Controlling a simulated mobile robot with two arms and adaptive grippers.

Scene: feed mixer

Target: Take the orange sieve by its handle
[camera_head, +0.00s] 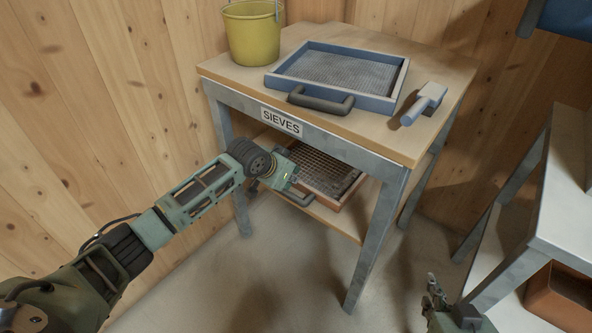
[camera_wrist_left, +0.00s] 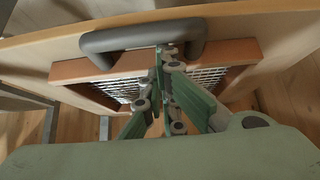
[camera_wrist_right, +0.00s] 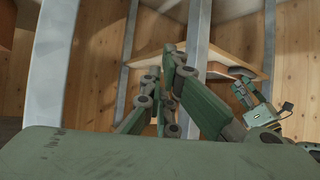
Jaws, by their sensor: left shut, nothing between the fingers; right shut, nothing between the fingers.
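The orange sieve (camera_head: 343,193), a wire mesh in an orange-brown frame, lies on the lower shelf of the table, partly hidden by the tabletop and my left arm. Its dark grey handle (camera_head: 298,198) faces the front; in the left wrist view the handle (camera_wrist_left: 112,41) spans the sieve's near edge (camera_wrist_left: 75,70). My left gripper (camera_head: 290,178) is shut and empty at the handle. In the left wrist view its fingertips (camera_wrist_left: 166,50) overlap the handle's middle; I cannot tell whether they touch. My right gripper (camera_head: 432,282) is shut and empty, low at the right, away from the sieve.
The tabletop (camera_head: 226,70) above holds a yellow bucket (camera_head: 252,36), a blue sieve (camera_head: 388,103) and a blue-grey hand tool (camera_head: 425,103). A metal table leg (camera_head: 372,235) stands right of the sieve. A grey stand (camera_head: 565,225) with an orange-brown bin (camera_head: 560,300) is at the right.

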